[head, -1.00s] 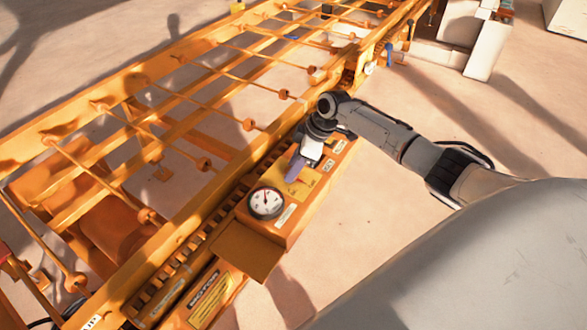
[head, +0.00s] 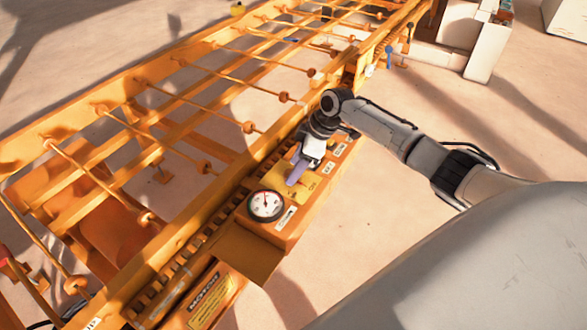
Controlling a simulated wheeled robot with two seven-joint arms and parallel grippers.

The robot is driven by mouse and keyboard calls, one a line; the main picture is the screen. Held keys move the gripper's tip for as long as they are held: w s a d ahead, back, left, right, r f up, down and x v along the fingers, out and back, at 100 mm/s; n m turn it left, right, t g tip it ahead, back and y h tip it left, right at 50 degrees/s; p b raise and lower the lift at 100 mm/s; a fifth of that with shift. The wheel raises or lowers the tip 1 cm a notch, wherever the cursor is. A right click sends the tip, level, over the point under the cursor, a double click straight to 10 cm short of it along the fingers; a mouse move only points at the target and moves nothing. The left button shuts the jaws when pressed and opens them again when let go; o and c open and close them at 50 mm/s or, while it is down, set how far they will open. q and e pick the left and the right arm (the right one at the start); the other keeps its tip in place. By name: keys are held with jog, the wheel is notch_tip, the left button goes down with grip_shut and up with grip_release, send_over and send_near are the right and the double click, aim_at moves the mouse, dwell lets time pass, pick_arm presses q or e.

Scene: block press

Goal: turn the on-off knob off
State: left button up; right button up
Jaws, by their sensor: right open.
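A yellow plate (head: 311,188) with small lettering lies on top of the orange control box. A purple bar-shaped piece (head: 297,173) slants over this plate; it looks like the on-off knob's handle, but its base is hard to make out. My right gripper (head: 306,157) is at the upper end of the purple piece, pointing down at the panel. Its jaws are open, and the fingers are small and partly hidden by the wrist. I cannot tell whether they touch the piece. My left gripper is not in view.
A round white gauge (head: 266,205) sits on the box just in front of the plate. The long orange frame with rods (head: 180,125) runs along the left. Small white labels (head: 331,167) line the panel. Bare floor (head: 350,225) lies to the right.

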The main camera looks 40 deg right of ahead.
jog(key=v, duration=0.8)
jog(key=shift+r, duration=0.35)
jog(key=shift+s, duration=0.1)
